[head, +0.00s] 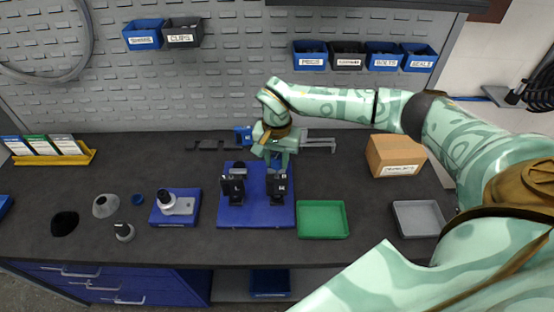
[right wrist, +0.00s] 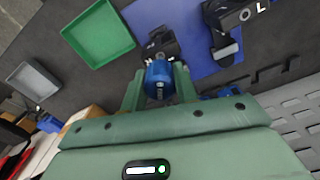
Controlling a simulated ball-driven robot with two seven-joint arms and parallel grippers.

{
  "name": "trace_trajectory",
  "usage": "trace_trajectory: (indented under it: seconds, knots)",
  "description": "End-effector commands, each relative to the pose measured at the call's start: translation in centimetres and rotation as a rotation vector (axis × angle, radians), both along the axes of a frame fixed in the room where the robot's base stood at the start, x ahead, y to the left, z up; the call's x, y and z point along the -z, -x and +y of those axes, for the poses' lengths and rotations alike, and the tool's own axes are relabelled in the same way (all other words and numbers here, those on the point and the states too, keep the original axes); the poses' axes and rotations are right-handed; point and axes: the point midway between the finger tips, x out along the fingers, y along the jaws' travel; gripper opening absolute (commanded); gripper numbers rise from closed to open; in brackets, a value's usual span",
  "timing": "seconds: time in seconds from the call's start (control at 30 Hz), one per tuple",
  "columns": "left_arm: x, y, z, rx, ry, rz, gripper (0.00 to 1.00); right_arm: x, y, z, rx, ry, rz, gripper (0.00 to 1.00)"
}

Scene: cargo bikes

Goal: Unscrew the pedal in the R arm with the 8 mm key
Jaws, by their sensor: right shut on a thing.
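Two black arms stand on a blue base plate (head: 257,216) on the bench: the L arm (head: 233,189) at left and the R arm (head: 277,188) at right. My right gripper (head: 276,160) is over the back of the R arm. In the right wrist view, its fingers are shut on a blue cylindrical handle (right wrist: 158,82), which I take for the key. The handle is in line with the R arm (right wrist: 160,44) and covers part of it. The key's tip and the R arm's pedal are hidden, so I cannot tell whether they touch. My left gripper is not in view.
A green tray (head: 322,220) lies right of the plate, a grey tray (head: 418,218) farther right. A cardboard box (head: 395,156) stands behind. Silver L-shaped tools (head: 319,143) lie at the back. A blue block with a grey part (head: 176,206) stands left.

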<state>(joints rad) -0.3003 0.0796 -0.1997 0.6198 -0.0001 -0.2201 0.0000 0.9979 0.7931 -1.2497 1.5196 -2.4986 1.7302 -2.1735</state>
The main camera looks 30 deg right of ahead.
Motion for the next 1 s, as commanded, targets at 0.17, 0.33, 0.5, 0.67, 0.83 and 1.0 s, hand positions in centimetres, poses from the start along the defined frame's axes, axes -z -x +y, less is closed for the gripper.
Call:
trace_trajectory:
  seconds: [0.17,0.33,0.5,0.67,0.83,1.0]
  knots:
    - [0.0,0.0,0.0,0.0,0.0,0.0,0.36,0.0,0.0,0.0,0.0,0.0,0.0,0.0]
    - [-0.2,0.0,0.0,0.001,0.0,-0.001,0.36,0.0,0.0,0.0,0.0,0.0,0.0,0.0]
    - [-0.4,-0.1,0.0,0.001,0.0,-0.001,0.36,0.1,0.0,0.0,0.0,0.001,0.001,0.0]
    - [-0.9,-0.1,0.0,0.001,0.001,-0.003,0.36,0.0,0.1,0.0,-0.092,0.001,0.002,0.0]
    - [-2.0,-0.2,0.0,0.001,0.0,-0.004,0.36,-0.1,0.0,-0.1,-0.359,0.003,0.001,0.0]
    - [-2.4,-0.2,0.0,0.0,0.001,-0.005,0.36,0.1,0.1,-0.1,-0.542,0.001,0.002,0.0]
